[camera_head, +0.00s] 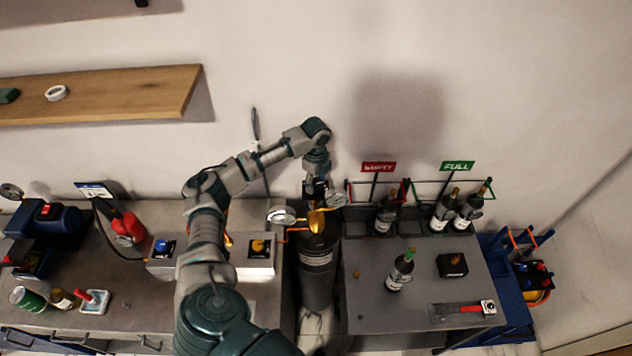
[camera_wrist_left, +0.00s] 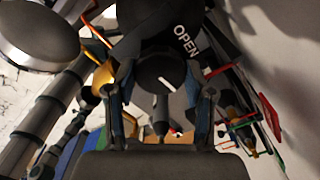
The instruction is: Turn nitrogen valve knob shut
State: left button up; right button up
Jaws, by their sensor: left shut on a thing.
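The dark nitrogen cylinder (camera_head: 317,270) stands upright between the two benches, with a brass regulator (camera_head: 316,220) and two round gauges, one on the left (camera_head: 281,214) and one on the right (camera_head: 336,200). My left gripper (camera_head: 316,186) comes down on the cylinder's top from above. In the left wrist view the dark round valve knob (camera_wrist_left: 160,72) sits between the two fingers of the left gripper (camera_wrist_left: 160,92), which are shut on it. White "OPEN" lettering (camera_wrist_left: 187,42) shows beside the knob. In the head view the gripper mostly hides the knob. My right gripper is not in view.
An orange hose (camera_head: 291,231) runs left from the regulator toward a white box (camera_head: 249,260) on the left bench. Bottles (camera_head: 400,270) and red EMPTY (camera_head: 379,167) and green FULL (camera_head: 457,167) signs stand on the right bench. A wooden shelf (camera_head: 130,92) hangs at upper left.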

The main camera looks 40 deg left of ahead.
aim_at(315, 182)
pick_arm(q)
jog(key=shift+r+m, duration=0.1)
jog(key=shift+m, duration=0.4)
jog(key=shift+w+a, duration=0.1)
jog(key=o, duration=1.2)
jog(key=shift+c, duration=0.2)
notch_tip(315, 182, up, 12)
jog(key=shift+a, duration=0.15)
